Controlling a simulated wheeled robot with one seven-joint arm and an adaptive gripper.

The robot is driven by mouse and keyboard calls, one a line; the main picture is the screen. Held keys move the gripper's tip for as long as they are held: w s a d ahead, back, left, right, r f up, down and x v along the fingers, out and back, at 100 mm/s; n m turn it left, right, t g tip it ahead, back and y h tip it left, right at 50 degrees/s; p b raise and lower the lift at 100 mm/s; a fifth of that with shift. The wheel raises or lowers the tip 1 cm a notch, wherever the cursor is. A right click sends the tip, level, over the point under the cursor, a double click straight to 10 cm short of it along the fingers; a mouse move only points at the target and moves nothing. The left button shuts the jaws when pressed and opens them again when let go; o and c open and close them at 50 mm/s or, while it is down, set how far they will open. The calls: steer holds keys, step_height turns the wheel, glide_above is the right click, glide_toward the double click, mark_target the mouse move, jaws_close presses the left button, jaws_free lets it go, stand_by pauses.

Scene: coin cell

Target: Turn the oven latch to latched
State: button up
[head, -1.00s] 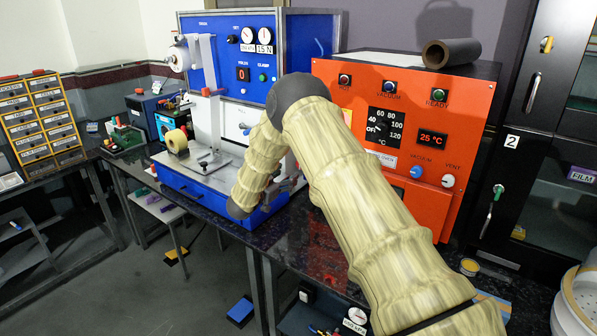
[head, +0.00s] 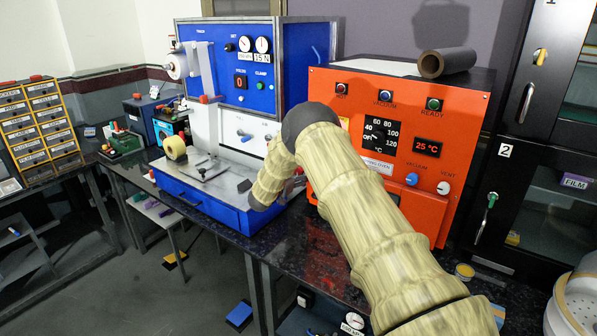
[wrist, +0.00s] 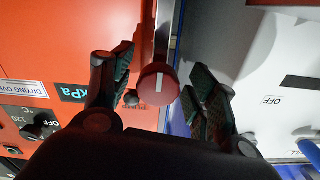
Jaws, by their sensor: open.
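The orange drying oven (head: 462,128) stands on the dark bench, its lower front partly hidden by my arm. In the wrist view its orange panel (wrist: 75,30) fills the left side. A dark red round knob with a white line (wrist: 158,88), which may be the oven latch, sits at the panel's right edge. My gripper (wrist: 160,73) is open, with one finger on each side of this knob. Gaps show between the knob and both fingers. In the head view my gripper (head: 292,189) is mostly hidden behind my arm, near the oven's left edge.
The blue machine (head: 232,65) stands close to the oven's left, leaving a narrow gap. Its pale panel (wrist: 255,75) is right of my gripper in the wrist view. A dark roll (head: 447,62) lies on the oven. A black cabinet (head: 515,150) stands at the right.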

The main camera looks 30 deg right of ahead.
steer(key=shift+d, duration=0.15)
steer(key=shift+c, duration=0.2)
jaws_close()
